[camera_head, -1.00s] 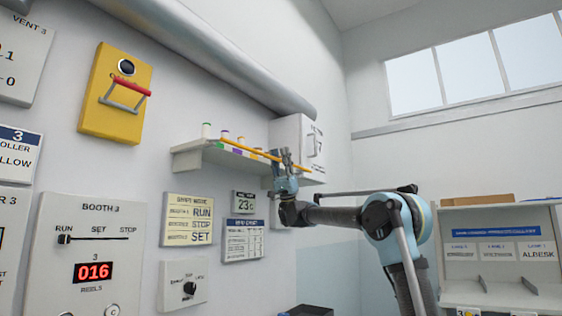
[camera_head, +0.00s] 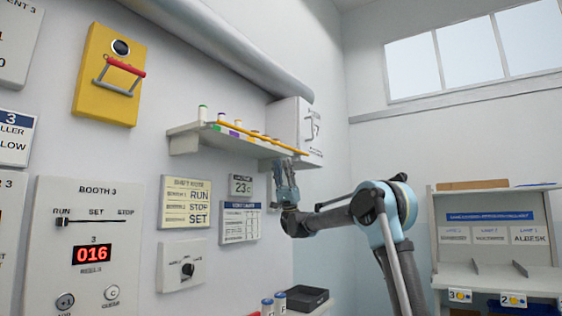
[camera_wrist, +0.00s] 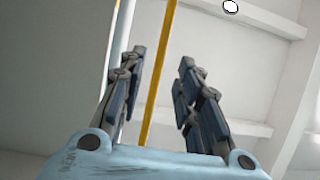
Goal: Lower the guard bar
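The guard bar looks to be the thin orange bar (camera_head: 262,139) running along the front of the wall shelf (camera_head: 188,139), above its board. My gripper (camera_head: 284,163) is just below the shelf's right part, close under the bar's right end, pointing up. In the wrist view my gripper (camera_wrist: 161,58) has its two fingers well apart with nothing held.
Several small reels stand on the shelf behind the bar. A white cabinet (camera_head: 292,122) is at the shelf's right end. A yellow panel (camera_head: 89,98) with a red handle (camera_head: 126,67) is on the wall at left. Signs and a dial box (camera_head: 181,267) are below the shelf.

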